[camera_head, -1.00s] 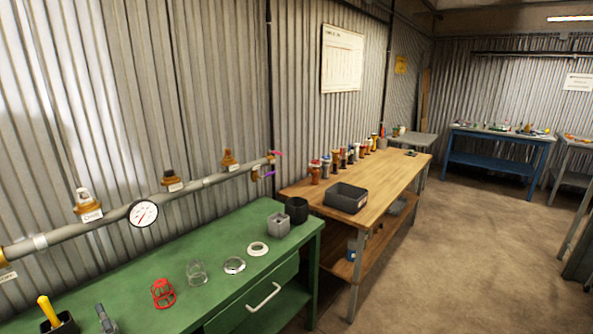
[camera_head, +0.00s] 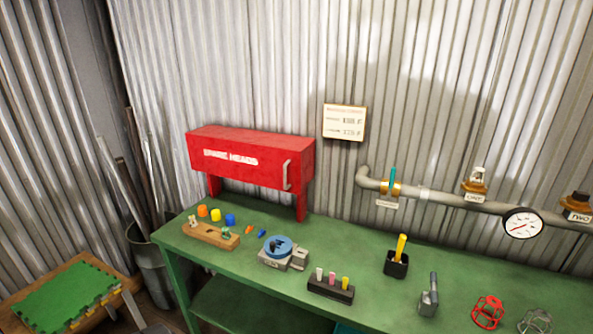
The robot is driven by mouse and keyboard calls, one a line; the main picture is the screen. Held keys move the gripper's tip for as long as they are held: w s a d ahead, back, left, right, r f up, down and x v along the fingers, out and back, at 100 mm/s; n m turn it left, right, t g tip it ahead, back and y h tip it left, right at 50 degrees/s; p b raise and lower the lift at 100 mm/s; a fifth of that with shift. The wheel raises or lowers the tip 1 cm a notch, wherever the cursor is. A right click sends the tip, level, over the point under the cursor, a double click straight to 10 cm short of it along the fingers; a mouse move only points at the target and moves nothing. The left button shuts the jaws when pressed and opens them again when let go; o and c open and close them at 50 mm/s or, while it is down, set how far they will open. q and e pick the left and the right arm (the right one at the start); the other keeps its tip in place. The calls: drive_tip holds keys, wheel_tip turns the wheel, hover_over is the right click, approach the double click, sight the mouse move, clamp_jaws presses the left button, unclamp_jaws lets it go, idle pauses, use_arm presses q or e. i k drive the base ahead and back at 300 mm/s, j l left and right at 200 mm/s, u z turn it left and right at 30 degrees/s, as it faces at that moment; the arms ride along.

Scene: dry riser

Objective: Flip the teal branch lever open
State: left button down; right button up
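The teal branch lever (camera_head: 393,177) stands upright on a brass valve (camera_head: 392,189) near the left end of the grey wall pipe (camera_head: 445,199). A small white label hangs just below the valve. The pipe bends into the corrugated wall just left of it. Neither of my grippers shows in the head view, and nothing touches the lever.
A green workbench (camera_head: 250,219) runs below the pipe. On it stand a red cabinet (camera_head: 250,160), a black cup with a yellow handle (camera_head: 397,262), a black holder (camera_head: 331,290), a blue-topped device (camera_head: 280,248) and a red cage (camera_head: 487,311). A gauge (camera_head: 522,223) sits on the pipe.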

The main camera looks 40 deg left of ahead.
sight(393, 172)
drive_tip(key=i+j+u, duration=0.1)
drive_tip(key=u, duration=0.6)
